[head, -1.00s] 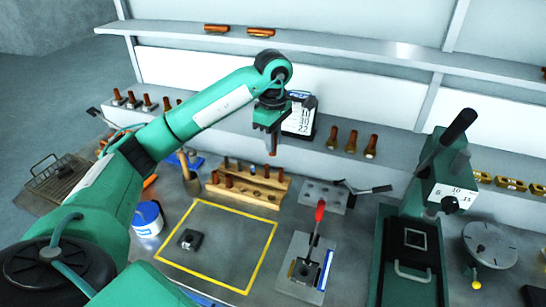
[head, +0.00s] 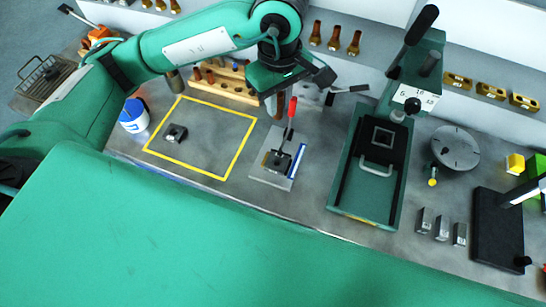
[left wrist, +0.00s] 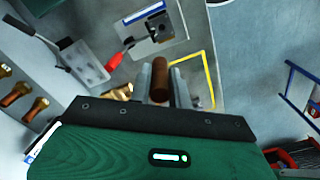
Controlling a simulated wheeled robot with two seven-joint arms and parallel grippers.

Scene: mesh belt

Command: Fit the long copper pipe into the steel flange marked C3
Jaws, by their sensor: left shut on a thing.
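My left gripper (head: 273,97) is shut on a copper pipe (head: 281,106), which hangs down below the fingers. In the left wrist view the round brown pipe (left wrist: 161,76) shows between the two grey fingers. In the head view the gripper is above the bench, just behind a red-handled clamp fixture (head: 272,172). A dark square block with a hole (head: 175,133) lies inside the yellow outline. Another dark block (head: 277,161) sits in the clamp fixture. No C3 mark is legible, so I cannot tell which is the flange. My right gripper is not in view.
A green press (head: 368,190) stands right of the clamp fixture. A wooden rack (head: 230,88) with brown pieces is behind the yellow outline (head: 240,150). A blue-and-white tub (head: 133,116) stands at left. Most of the outlined area is clear.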

